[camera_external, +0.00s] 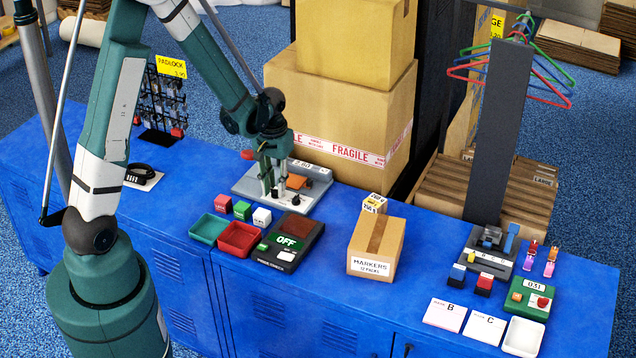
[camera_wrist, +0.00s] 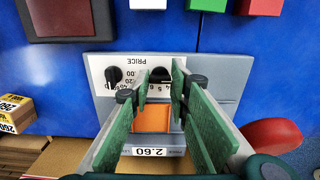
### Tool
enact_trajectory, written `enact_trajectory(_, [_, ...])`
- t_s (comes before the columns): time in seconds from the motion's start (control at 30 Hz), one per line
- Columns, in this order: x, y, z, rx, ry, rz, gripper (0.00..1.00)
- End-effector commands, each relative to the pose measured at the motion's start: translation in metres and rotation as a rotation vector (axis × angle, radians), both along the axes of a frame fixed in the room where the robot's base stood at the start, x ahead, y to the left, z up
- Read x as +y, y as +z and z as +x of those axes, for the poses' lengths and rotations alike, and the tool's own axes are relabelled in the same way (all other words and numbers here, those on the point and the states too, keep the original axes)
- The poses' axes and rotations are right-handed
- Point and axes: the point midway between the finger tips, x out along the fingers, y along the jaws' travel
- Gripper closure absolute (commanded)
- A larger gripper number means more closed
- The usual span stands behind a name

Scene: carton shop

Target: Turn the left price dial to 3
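The price unit is a grey panel (camera_wrist: 215,75) with a display reading 2.60 (camera_wrist: 150,151) and an orange square. In the wrist view it appears upside down. Its left price dial (camera_wrist: 160,74), black and round, is on the right there, with small numbers around it. The other black dial (camera_wrist: 114,75) is on the left. My gripper (camera_wrist: 159,84) is open, with its green fingers on either side of the left dial. I cannot tell whether they touch it. In the external view my gripper (camera_external: 269,188) points down over the panel (camera_external: 250,183); the fingers partly hide the left dial.
Red (camera_external: 223,202), green (camera_external: 242,210) and white (camera_external: 262,216) blocks stand just in front of the panel. Teal (camera_external: 209,228) and red (camera_external: 239,239) trays and a box marked OFF (camera_external: 290,242) are nearer. Tall cartons (camera_external: 340,110) stand behind; a MARKERS carton (camera_external: 376,247) is right.

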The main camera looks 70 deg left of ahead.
Motion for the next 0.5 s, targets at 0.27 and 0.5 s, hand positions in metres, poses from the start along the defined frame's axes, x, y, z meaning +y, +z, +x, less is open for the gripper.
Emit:
enact_trajectory(0.27, [0.0002,0.0,-0.0002,0.0,-0.007,0.0,0.93])
enact_trajectory(0.5, [0.0002,-0.0003,-0.0002,0.001,-0.075,0.001,0.93])
